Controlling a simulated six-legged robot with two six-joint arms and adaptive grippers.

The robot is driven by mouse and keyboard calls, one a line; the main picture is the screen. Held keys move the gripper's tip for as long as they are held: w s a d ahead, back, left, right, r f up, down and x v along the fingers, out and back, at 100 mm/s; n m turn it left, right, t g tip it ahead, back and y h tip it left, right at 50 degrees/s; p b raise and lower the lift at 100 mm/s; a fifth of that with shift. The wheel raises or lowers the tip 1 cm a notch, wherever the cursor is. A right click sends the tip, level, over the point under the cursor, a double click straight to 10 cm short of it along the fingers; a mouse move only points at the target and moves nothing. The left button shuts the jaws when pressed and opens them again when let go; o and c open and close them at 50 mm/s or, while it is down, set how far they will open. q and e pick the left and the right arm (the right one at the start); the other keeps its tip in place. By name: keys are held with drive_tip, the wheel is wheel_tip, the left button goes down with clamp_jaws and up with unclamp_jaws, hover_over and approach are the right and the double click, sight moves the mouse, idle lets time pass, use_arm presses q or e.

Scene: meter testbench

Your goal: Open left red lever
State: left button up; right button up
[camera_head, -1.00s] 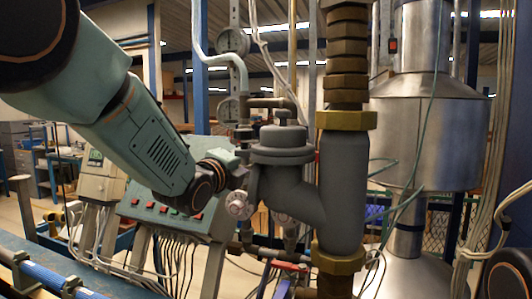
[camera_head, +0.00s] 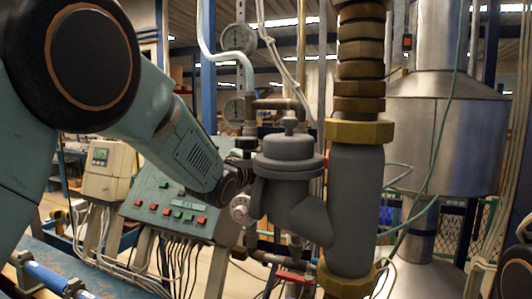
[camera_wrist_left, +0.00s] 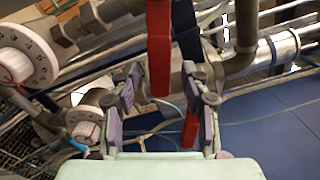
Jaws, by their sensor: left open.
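My left gripper (camera_wrist_left: 161,82) is open in the left wrist view, its two fingers spread apart. One red lever (camera_wrist_left: 159,48) comes down from the top edge to between the fingertips, with space on both sides. A second, shorter red lever (camera_wrist_left: 190,131) shows lower, near the inside of the right finger. I cannot tell whether either touches a finger. In the head view my left arm reaches to the grey valve body (camera_head: 288,165), which hides the gripper. A red lever (camera_head: 294,276) shows low in front of the pipes there. My right gripper is not in view.
A thick vertical pipe (camera_head: 357,200) stands right of the valve body. A control panel (camera_head: 170,205) with buttons is at left. White dials (camera_wrist_left: 25,52) and metal pipes crowd the left of the wrist view. Blue floor (camera_wrist_left: 275,120) is at right. Loose cables hang around.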

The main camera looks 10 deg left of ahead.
use_arm(q)
drive_tip(key=w, duration=0.1)
drive_tip(key=w+d, duration=0.1)
drive_tip(key=shift+w+f, duration=0.2)
drive_tip(key=shift+w, duration=0.15)
drive_tip(key=shift+s+a+r, duration=0.3)
drive_tip(key=shift+s, duration=0.15)
drive_tip(key=shift+w+d+f, duration=0.25)
drive_tip(key=shift+w+f, duration=0.05)
drive_tip(key=shift+w, duration=0.2)
drive_tip(key=c, duration=0.4)
drive_tip(key=shift+s, duration=0.1)
clamp_jaws()
drive_tip(key=shift+a, duration=0.1)
